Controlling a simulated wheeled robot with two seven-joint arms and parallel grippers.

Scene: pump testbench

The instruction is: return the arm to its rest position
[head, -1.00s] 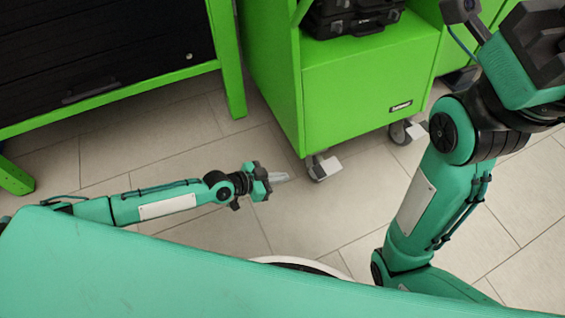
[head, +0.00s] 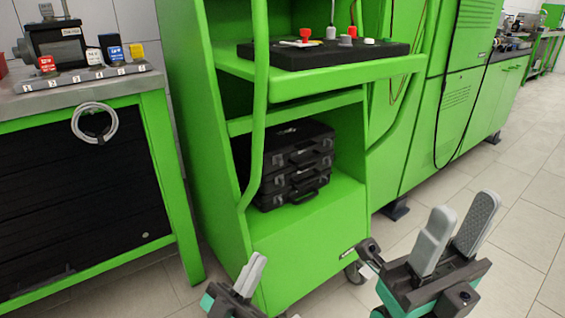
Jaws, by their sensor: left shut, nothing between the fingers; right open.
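My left gripper (head: 250,275) shows at the bottom middle of the head view, in front of the green trolley's lower panel. Its grey fingers are together with nothing between them. My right gripper (head: 452,240) is at the bottom right, larger and nearer the camera. Its two grey fingers point up and stand apart, with an empty gap between them. Both arms behind the grippers are mostly cut off by the bottom edge of the picture.
A green trolley (head: 300,255) with stacked black cases (head: 297,165) stands ahead. Its upper shelf carries a black board (head: 325,54) with coloured knobs. At left, a workbench (head: 60,105) holds a pump and numbered blocks. Tiled floor (head: 515,235) is free at right.

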